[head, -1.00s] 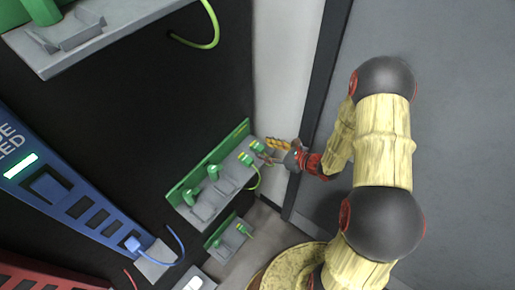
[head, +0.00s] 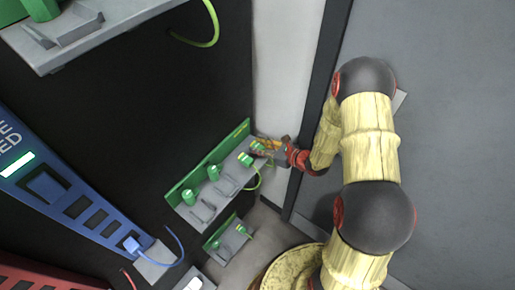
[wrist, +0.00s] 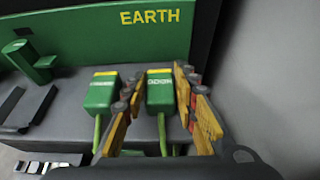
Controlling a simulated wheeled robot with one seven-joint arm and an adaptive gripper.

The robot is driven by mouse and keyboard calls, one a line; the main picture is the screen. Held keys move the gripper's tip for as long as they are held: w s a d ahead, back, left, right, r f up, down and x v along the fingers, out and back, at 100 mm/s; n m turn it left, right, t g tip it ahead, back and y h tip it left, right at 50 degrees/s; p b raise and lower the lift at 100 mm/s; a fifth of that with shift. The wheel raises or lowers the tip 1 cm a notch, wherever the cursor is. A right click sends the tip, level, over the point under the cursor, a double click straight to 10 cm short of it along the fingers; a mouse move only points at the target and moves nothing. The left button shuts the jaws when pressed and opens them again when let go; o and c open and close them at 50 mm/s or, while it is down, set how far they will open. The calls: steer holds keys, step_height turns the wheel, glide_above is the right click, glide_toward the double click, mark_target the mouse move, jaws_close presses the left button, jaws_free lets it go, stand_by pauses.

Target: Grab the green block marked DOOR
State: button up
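In the wrist view a green block (wrist: 160,92) with a yellow top stripe and small white lettering, which looks like DOOR but is blurred, stands on a grey shelf (wrist: 65,135). My gripper (wrist: 161,85) is open, with one yellow finger on each side of this block. The left finger passes between it and a second green block (wrist: 100,94), whose label I cannot read. Whether the fingers touch the block is unclear. In the head view my gripper (head: 270,145) is at the right end of the shelf, at the block (head: 257,147).
A green back panel (wrist: 95,40) marked EARTH rises behind the blocks. A green peg-like part (wrist: 20,58) stands at the left. A pale wall (wrist: 275,70) is close on the right. Green cables hang from the blocks' fronts. A smaller shelf (head: 228,240) is below.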

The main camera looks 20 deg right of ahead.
steer(key=c, duration=0.6)
jaws_close()
steer(key=shift+r, duration=0.15)
